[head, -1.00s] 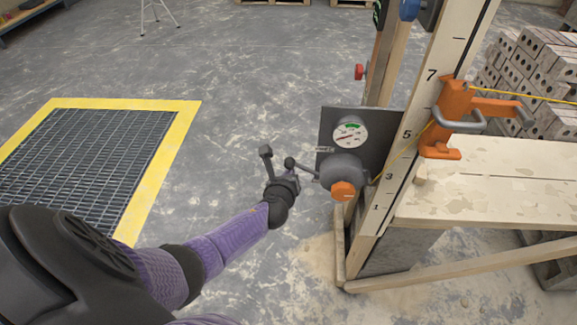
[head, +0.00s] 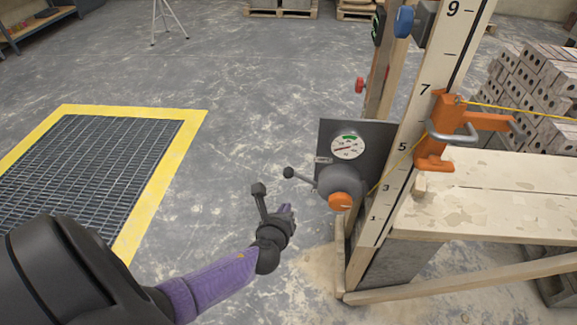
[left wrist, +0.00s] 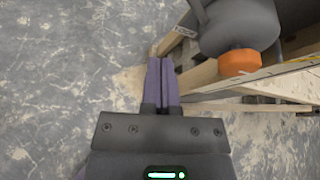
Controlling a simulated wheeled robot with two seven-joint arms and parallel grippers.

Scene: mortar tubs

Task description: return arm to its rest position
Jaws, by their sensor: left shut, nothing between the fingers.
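My left gripper (head: 287,210) is at the end of the purple arm that comes in from the left. In the left wrist view its two purple fingers (left wrist: 161,80) lie together, shut with nothing between them. It is to the left of and below the valve unit, clear of it. That unit has a grey body (head: 339,180), a lever with a round black knob (head: 289,173), an orange knob (head: 340,201) and a round gauge (head: 348,146). The orange knob also shows in the left wrist view (left wrist: 239,62). My right gripper is not in view.
A wooden post with numbers (head: 418,120) and a plank bench (head: 490,200) stand at the right. An orange clamp (head: 446,130) grips the post. A floor grate with a yellow border (head: 165,180) lies at the left. Open concrete floor lies between.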

